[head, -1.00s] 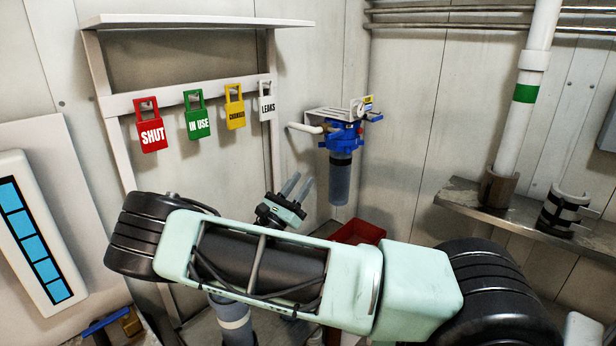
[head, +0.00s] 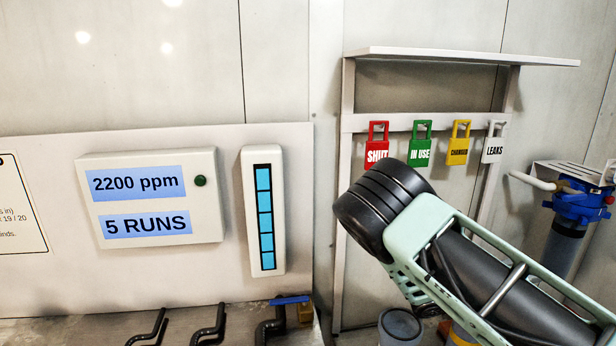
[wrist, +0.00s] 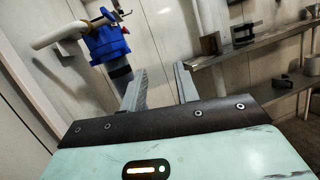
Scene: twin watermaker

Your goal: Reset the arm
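My gripper (wrist: 160,90) shows in the wrist view with its two grey fingers spread apart and nothing between them. It points toward the wall corner, with the blue filter housing (wrist: 105,42) beyond it on the left and a metal shelf on the right. In the head view my arm crosses the lower right, in front of the tag rack, and my gripper is out of sight there. The blue filter housing (head: 580,205) stands at the right edge of the head view, its lower part partly behind my arm.
A rack (head: 460,55) holds red, green, yellow and white tags. A display (head: 150,203) reads 2200 ppm and 5 RUNS, beside a blue level gauge (head: 264,212). Black handles (head: 209,325) line the bench below. A metal shelf (wrist: 270,92) runs along the right wall.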

